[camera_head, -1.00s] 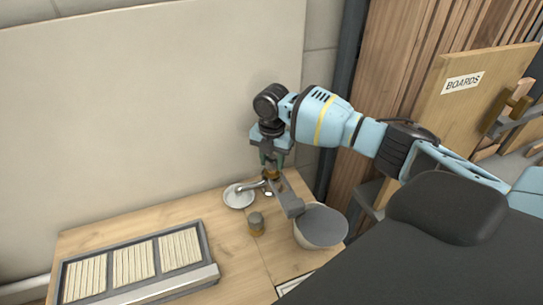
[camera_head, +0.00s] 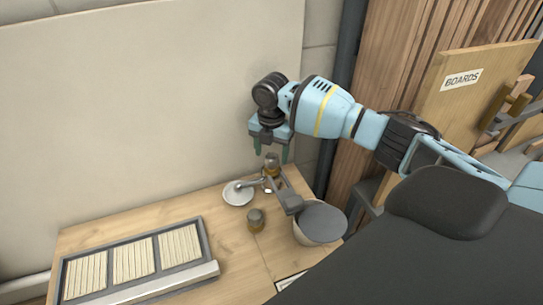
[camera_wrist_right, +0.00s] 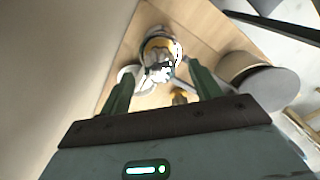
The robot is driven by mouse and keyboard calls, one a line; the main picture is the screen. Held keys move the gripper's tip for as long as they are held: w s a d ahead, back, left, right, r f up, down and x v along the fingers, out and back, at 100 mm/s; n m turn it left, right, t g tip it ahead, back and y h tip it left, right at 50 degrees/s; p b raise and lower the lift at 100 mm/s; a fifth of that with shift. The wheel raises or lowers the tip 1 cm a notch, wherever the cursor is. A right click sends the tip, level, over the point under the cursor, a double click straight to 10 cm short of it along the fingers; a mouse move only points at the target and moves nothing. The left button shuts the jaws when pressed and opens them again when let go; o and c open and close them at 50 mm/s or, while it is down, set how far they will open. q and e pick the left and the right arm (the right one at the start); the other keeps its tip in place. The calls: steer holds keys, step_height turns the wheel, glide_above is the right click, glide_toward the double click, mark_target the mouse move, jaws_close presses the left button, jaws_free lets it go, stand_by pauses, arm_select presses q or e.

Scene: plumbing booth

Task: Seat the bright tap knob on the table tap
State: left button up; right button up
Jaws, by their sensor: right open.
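The table tap (camera_head: 270,181) stands at the back right of the wooden table, with its spout pointing left. The tap knob (camera_head: 272,160), shiny with brass colour beneath it, is upright on top of the tap. It also shows in the right wrist view (camera_wrist_right: 160,52) as a bright metal piece with a yellow ring. I cannot tell how deep it sits. My right gripper (camera_head: 271,150) is open just above the knob, and its fingers point down on either side, apart from it. My left gripper is not in view.
A small white dish (camera_head: 238,194) lies under the spout. A short grey-topped brass piece (camera_head: 256,222) stands in front of the tap. A grey-topped round container (camera_head: 320,226) stands at the right edge. A slatted tray (camera_head: 138,262) lies at left. The wall is close behind.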

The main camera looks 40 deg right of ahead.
steer(key=shift+r, duration=2.8)
steer(key=shift+f, duration=0.1)
